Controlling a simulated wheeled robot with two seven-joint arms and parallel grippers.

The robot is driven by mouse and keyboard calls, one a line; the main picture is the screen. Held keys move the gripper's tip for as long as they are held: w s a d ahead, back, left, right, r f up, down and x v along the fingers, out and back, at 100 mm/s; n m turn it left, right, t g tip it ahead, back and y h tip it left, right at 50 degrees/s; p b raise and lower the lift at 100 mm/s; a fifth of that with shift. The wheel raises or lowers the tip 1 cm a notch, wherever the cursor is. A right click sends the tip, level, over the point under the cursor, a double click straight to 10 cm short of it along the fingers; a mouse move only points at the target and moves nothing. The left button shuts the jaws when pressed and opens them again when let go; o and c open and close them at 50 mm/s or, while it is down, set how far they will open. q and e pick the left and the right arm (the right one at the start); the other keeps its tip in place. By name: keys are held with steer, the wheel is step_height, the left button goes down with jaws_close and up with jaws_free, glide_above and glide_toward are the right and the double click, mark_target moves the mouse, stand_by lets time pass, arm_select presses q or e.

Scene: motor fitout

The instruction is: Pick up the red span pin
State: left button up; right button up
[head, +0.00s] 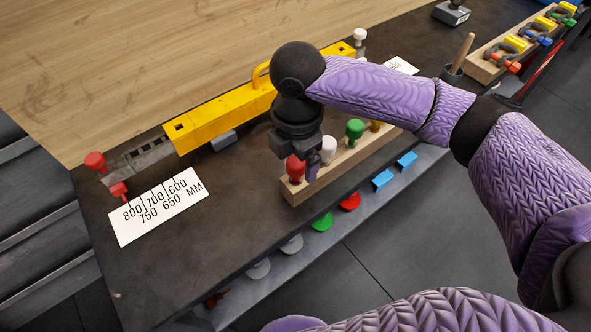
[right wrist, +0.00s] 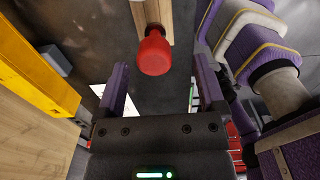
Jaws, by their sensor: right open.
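The red span pin (head: 296,169) stands with its red, rounded head up at the near-left end of a wooden block (head: 345,160). In the right wrist view, the red head (right wrist: 155,52) lies ahead of my fingers, roughly centred between them, with the wooden block (right wrist: 153,12) behind it. My right gripper (head: 302,163) is just above that end of the block, partly covering the pin in the head view. Its two purple-tipped fingers (right wrist: 161,84) are apart with nothing between them. My left gripper is not in view.
White (head: 328,149) and green (head: 355,130) pins stand beside it in the block. A yellow bar (head: 215,118) lies behind. Another red knob (head: 95,161) and a number card (head: 157,207) are at left. Coloured discs and blue clips (head: 383,179) line the front ledge.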

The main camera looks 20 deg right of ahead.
mark_target(296, 178)
steer(key=f, duration=0.1)
steer(key=f+b, duration=0.1)
steer(key=f, duration=0.1)
steer(key=f+b, duration=0.1)
steer(key=f, duration=0.1)
steer(key=shift+w, duration=0.25)
steer(key=shift+c, duration=0.8)
steer(key=shift+r, duration=0.1)
jaws_close()
